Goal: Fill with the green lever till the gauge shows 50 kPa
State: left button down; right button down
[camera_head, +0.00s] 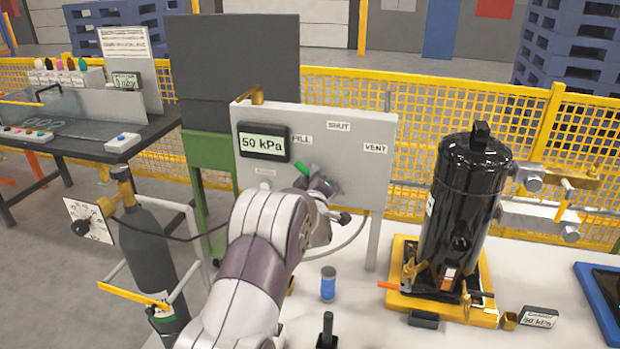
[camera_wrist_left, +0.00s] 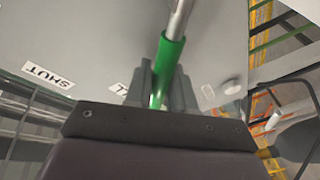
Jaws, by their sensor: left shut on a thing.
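The panel gauge (camera_head: 263,143) reads 50 kPa. It is on the upper left of the grey panel (camera_head: 350,150), which has FILL, SHUT and VENT labels. The green lever (camera_head: 301,168) shows just below the FILL label (camera_head: 302,139), partly hidden by my left gripper (camera_head: 312,180). In the left wrist view, the green sleeve of the lever (camera_wrist_left: 168,55) runs between the fingers of my left gripper (camera_wrist_left: 162,88), which is shut on it. The FILL label is partly covered there by a finger. My right gripper is not in view.
A black compressor (camera_head: 468,200) stands on a yellow pallet (camera_head: 400,298) at the right, with a small display (camera_head: 538,317) beside it. A blue can (camera_head: 328,284) stands on the white table near my arm.

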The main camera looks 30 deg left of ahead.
aim_at(334, 158)
pick_arm(q)
jog(key=m+b, duration=0.1)
jog(key=d+r+m+t+b, duration=0.1)
jog(key=m, duration=0.1)
jog(key=d+m+b, duration=0.1)
jog(key=shift+w+d+r+b, duration=0.1)
jog(key=shift+w+r+b, duration=0.15)
jog(key=shift+b, duration=0.1)
jog(key=shift+w+d+r+m+t+b, duration=0.2)
jog(key=shift+d+m+t+b, duration=0.3)
jog(key=shift+m, duration=0.6)
jog(key=shift+w+d+r+m+t+b, duration=0.2)
jog(key=shift+d+m+b, duration=0.4)
jog(key=shift+m, duration=0.5)
jog(key=shift+d+r+m+t+b, duration=0.15)
jog(key=shift+d+m+t+b, duration=0.4)
jog(key=shift+m, duration=0.55)
jog(key=c, duration=1.1)
grip_release()
jog(key=shift+o, duration=0.2)
jog(key=b+v, duration=0.1)
jog(key=v, duration=1.1)
jog(key=shift+s+b, duration=0.4)
